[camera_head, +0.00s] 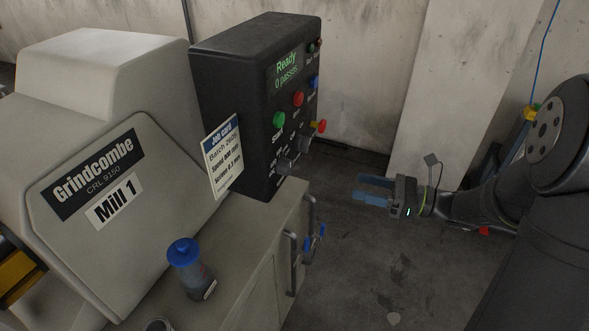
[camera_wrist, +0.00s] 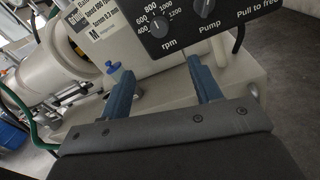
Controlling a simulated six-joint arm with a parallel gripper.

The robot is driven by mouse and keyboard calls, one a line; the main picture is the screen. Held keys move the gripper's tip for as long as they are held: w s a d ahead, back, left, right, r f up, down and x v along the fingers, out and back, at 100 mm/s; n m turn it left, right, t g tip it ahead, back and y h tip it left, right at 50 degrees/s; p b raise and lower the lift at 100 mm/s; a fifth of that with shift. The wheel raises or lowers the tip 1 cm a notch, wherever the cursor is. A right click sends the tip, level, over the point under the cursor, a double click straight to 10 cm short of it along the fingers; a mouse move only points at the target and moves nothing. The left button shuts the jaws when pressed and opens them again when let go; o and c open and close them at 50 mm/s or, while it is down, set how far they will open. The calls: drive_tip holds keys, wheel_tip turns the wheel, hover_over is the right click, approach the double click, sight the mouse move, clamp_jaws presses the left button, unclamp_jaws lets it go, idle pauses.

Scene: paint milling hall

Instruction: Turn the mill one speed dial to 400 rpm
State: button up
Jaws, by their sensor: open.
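The mill, labelled Grindcombe Mill 1 (camera_head: 115,200), stands at the left, with a black control box (camera_head: 240,110) on it. The rpm speed dial (camera_wrist: 160,27) is a dark round knob near the top of the wrist view, with 400, 600, 800 and higher marks around it. Its pointer is too small to read surely. It also shows in the head view as the nearer knob (camera_head: 285,166), below the buttons. My gripper (camera_head: 361,190) is open and empty, to the right of the box and apart from it. Its blue fingers (camera_wrist: 160,70) show below the dial in the wrist view.
The Pump knob (camera_wrist: 204,7) sits beside the speed dial. Green (camera_head: 279,119) and red (camera_head: 298,99) buttons are above. A job card (camera_head: 222,158) hangs on the box's side. A blue-capped bottle (camera_head: 190,270) stands on the bench. Handles (camera_head: 292,265) project from its front. Floor between gripper and box is clear.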

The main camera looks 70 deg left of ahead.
sight(291, 169)
drive_tip(key=x, duration=1.7)
drive_tip(key=shift+s+a, duration=0.1)
drive_tip(key=shift+s, duration=0.05)
drive_tip(key=c, duration=1)
